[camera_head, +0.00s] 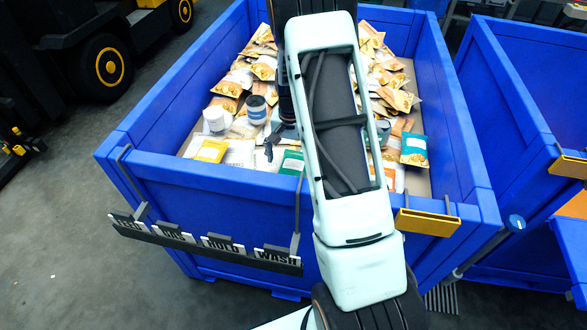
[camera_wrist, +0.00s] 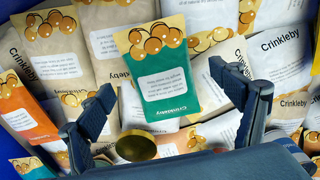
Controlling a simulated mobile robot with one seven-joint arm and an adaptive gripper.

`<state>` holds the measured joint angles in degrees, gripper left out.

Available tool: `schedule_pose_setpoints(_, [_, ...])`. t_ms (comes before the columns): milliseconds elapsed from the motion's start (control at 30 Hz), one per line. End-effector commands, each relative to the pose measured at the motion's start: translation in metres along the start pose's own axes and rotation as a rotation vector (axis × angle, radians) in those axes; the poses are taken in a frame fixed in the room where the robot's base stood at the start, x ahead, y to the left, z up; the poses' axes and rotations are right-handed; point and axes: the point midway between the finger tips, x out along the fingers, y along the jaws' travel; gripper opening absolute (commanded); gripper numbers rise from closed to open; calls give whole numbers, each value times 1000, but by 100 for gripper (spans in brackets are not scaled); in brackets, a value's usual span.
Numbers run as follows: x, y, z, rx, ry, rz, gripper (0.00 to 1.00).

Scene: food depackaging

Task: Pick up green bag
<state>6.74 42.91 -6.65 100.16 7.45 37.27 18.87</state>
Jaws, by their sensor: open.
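In the wrist view a green bag (camera_wrist: 160,72) with a pale label and a picture of round golden food on its top lies on other bags. My gripper (camera_wrist: 163,83) is open and empty, with one finger at each side of the green bag's lower part. Whether the fingers touch it I cannot tell. In the head view one green bag (camera_head: 291,163) lies near the front wall, beside my arm, and another green bag (camera_head: 414,150) lies to the right. I cannot tell which of them the wrist view shows. My arm hides the middle of the bin.
The blue bin (camera_head: 215,183) has high walls around many bags and several jars. A jar with a gold lid (camera_wrist: 137,148) sits between my fingers, near the palm. An orange bag (camera_wrist: 25,113) lies at the left. A sign rail (camera_head: 205,243) hangs on the front wall.

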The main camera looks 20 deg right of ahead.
Motion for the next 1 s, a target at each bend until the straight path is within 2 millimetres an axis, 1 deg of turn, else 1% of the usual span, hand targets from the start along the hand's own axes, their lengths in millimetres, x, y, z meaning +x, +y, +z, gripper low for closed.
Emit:
schedule_pose_setpoints(33, [9,2,3,1,-6,3,85])
schedule_pose_setpoints(100, [20,3,4,1,-6,2,85])
schedule_pose_setpoints(233, [36,2,4,1,-4,1,85])
schedule_pose_setpoints(333, [41,2,3,0,-2,0,85])
schedule_pose_setpoints(533, [41,2,3,0,-1,0,85])
schedule_pose_setpoints(567, [41,2,3,0,-1,0,83])
schedule_pose_setpoints(900, [41,2,3,0,-1,0,45])
schedule_pose_setpoints(933, [40,2,3,0,-1,0,43])
schedule_pose_setpoints(1000, [40,2,3,0,-1,0,43])
